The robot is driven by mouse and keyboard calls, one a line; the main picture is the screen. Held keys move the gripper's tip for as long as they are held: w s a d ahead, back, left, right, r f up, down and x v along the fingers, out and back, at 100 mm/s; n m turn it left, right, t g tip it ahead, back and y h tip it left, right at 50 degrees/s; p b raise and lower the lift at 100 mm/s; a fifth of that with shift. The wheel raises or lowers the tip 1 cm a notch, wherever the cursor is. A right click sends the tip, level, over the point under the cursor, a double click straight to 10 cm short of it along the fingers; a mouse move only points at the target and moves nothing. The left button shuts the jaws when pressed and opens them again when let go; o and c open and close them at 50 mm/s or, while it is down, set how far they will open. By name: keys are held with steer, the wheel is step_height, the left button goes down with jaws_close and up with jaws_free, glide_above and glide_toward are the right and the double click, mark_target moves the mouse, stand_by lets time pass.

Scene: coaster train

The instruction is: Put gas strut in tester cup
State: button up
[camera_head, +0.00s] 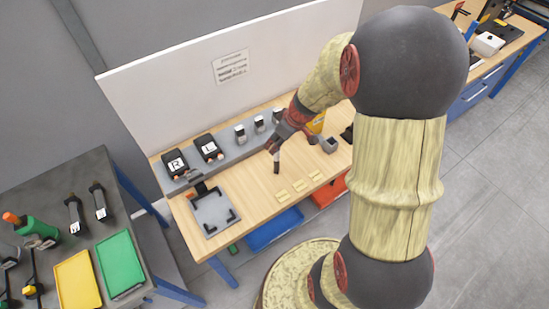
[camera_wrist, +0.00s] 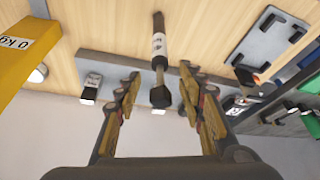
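The gas strut (camera_wrist: 158,48) is a dark rod with a white label and a thinner rod ending in a black knob. In the wrist view it lies between the spread fingers of my gripper (camera_wrist: 160,73), with a gap at both sides. In the head view my gripper (camera_head: 279,145) is over the wooden bench, and a dark rod, likely the strut, shows below it. I cannot tell whether the strut stands or hangs. The yellow tester (camera_wrist: 18,50) reads "0 kg"; it shows behind my wrist in the head view (camera_head: 317,122). A dark cup-like block (camera_head: 328,145) sits beside it.
Black boxes marked R (camera_head: 174,163) and L (camera_head: 208,148) and several small grey holders (camera_head: 240,134) stand along the back shelf. A grey fixture plate (camera_head: 211,212) lies at bench left. A dark side table (camera_head: 60,180) holds more struts and yellow and green trays.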

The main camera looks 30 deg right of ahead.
mark_target(277, 156)
steer(key=x, duration=0.5)
steer(key=shift+s+f, duration=0.1)
steer(key=shift+f, duration=0.05)
steer(key=c, duration=0.3)
jaws_close()
stand_by(0.7)
